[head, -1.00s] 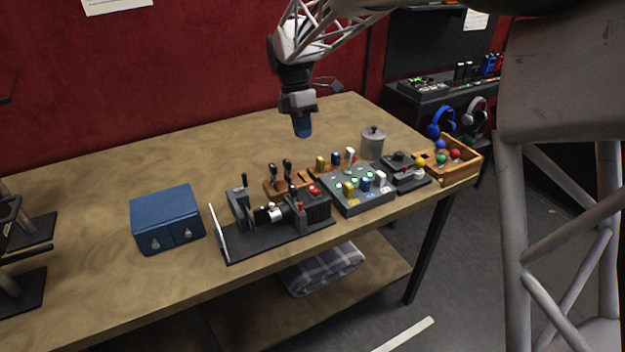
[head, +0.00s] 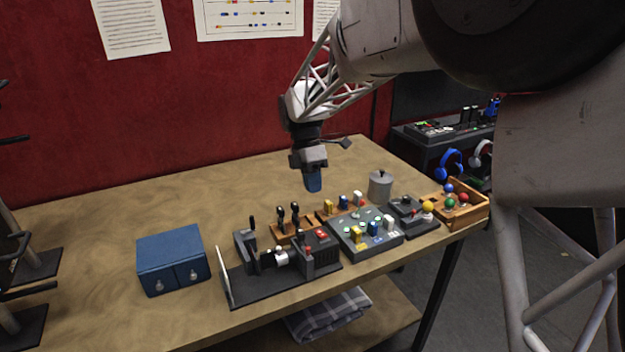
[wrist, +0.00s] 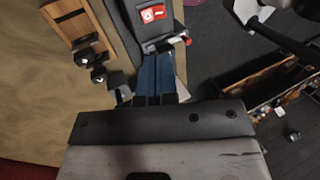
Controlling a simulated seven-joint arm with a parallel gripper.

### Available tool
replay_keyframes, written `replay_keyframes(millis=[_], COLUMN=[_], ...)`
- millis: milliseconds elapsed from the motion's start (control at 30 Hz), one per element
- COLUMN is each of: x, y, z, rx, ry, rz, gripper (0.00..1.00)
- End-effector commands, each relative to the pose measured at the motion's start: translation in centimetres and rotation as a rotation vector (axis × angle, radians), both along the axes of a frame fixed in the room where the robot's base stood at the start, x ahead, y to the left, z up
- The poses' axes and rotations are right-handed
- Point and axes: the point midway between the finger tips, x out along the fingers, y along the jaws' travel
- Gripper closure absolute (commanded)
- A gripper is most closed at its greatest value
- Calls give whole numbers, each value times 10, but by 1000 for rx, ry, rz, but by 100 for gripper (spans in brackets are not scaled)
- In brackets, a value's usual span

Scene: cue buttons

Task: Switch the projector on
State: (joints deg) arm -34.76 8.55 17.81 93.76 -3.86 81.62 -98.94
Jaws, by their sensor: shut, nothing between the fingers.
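The projector (head: 325,254) is a dark box with a lens barrel, on a black base near the table's front edge. A red rocker switch (head: 321,234) sits on its top. In the wrist view the red rocker switch (wrist: 153,13) shows at the top, beyond my fingertips. I cannot read which way it is set. My gripper (head: 313,187) has blue fingers pointing down, held in the air above and behind the projector. The fingers (wrist: 155,62) also show in the wrist view, shut and empty, and apart from the switch.
Two black levers on a wooden block (head: 289,229) stand behind the projector. A grey button panel (head: 352,246) is close on its right, with a joystick box (head: 412,222), a lidded pot (head: 380,187) and a wooden tray (head: 470,215) beyond. A blue drawer box (head: 172,260) stands left. The back left is clear.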

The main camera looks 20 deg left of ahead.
Motion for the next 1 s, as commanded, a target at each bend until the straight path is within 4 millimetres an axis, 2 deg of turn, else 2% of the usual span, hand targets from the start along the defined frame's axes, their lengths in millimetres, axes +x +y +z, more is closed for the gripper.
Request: replay_keyframes(millis=[600,800,1000], x=[-24,-28,-30], y=[-24,-29,-30], z=[-83,-99,-104], rx=[0,0,1], ry=[0,0,-1], rz=[0,0,0], gripper=[100,100,100])
